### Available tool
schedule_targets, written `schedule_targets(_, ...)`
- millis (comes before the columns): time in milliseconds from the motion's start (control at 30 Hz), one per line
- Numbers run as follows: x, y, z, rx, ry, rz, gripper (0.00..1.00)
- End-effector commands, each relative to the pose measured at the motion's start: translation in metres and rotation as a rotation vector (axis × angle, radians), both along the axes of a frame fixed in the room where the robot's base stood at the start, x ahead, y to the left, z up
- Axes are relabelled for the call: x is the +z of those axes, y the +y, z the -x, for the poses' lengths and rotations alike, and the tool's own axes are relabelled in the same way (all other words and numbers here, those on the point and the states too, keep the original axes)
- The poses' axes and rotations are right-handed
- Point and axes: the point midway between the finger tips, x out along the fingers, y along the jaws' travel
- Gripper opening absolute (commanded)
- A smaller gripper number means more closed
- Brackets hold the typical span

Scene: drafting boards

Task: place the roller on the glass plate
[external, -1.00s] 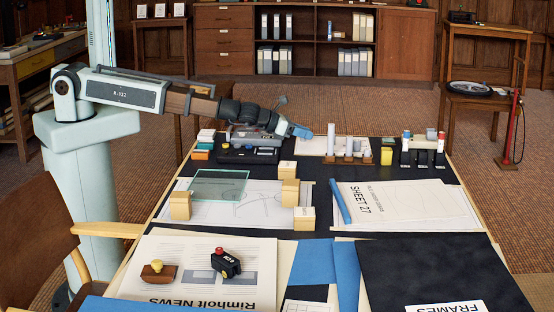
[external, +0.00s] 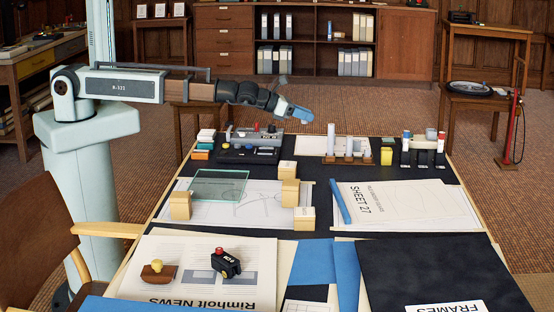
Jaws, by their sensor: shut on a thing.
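My gripper (external: 305,117) is in the air above the far edge of the table, pointing right and slightly down. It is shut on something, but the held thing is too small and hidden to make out. I cannot pick out the roller for certain. The clear greenish glass plate (external: 218,185) is on the left half of the table, over a drawing sheet (external: 255,212). It lies nearer the camera and to the left of my gripper, well apart from it.
Pale wooden blocks (external: 288,192) stand around the glass plate. A dark device with knobs (external: 250,152) is at the back left.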

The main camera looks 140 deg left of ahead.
Motion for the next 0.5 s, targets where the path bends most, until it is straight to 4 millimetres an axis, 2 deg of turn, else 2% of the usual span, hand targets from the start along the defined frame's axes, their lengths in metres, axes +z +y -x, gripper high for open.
schedule_targets(200,0.0,-0.057,-0.057,-0.1,-0.001,-0.001,0.0)
schedule_targets(500,0.001,-0.147,-0.127,-0.242,-0.001,0.0,0.0)
